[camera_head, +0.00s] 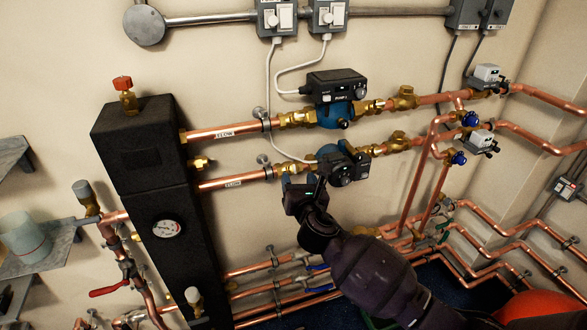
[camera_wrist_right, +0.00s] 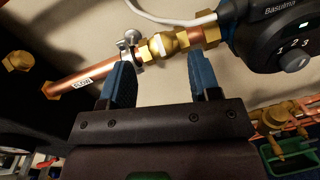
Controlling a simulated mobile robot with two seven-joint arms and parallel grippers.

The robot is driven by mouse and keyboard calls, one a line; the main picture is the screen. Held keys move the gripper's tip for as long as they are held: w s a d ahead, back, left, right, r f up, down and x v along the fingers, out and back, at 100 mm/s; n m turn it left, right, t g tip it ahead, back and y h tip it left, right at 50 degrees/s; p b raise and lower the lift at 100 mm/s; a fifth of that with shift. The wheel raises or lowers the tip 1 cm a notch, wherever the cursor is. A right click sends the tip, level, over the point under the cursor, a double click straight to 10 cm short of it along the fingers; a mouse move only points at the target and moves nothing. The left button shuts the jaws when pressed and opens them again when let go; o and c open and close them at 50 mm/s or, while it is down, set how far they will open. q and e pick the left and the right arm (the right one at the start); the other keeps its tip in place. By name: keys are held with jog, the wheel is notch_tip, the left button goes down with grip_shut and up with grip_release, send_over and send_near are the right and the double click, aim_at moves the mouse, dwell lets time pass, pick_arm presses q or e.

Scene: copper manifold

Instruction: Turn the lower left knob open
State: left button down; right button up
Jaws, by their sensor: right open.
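My right gripper (camera_head: 303,184) is open in front of the lower pump line, left of the lower pump (camera_head: 352,167). In the right wrist view, the two blue fingertips (camera_wrist_right: 162,75) are spread apart and nothing sits between them. A brass valve fitting (camera_wrist_right: 163,44) on the copper pipe lies just beyond them, at the level of the gap. In the head view the gripper hides much of this fitting. I cannot tell for certain which part is the lower left knob, or how it is turned. My left gripper is not in view.
A black insulated block (camera_head: 155,190) with a gauge stands to the left. The upper pump (camera_head: 335,87) and copper pipe (camera_head: 228,130) run above my gripper. Several pipes with blue levers run below. Blue knobs (camera_head: 459,158) sit to the right. A red lever (camera_head: 108,290) is at lower left.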

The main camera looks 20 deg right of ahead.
aim_at(294, 170)
jog(key=w, duration=0.5)
jog(key=shift+w+d, duration=0.3)
jog(key=shift+w, duration=0.05)
jog(key=c, duration=0.9)
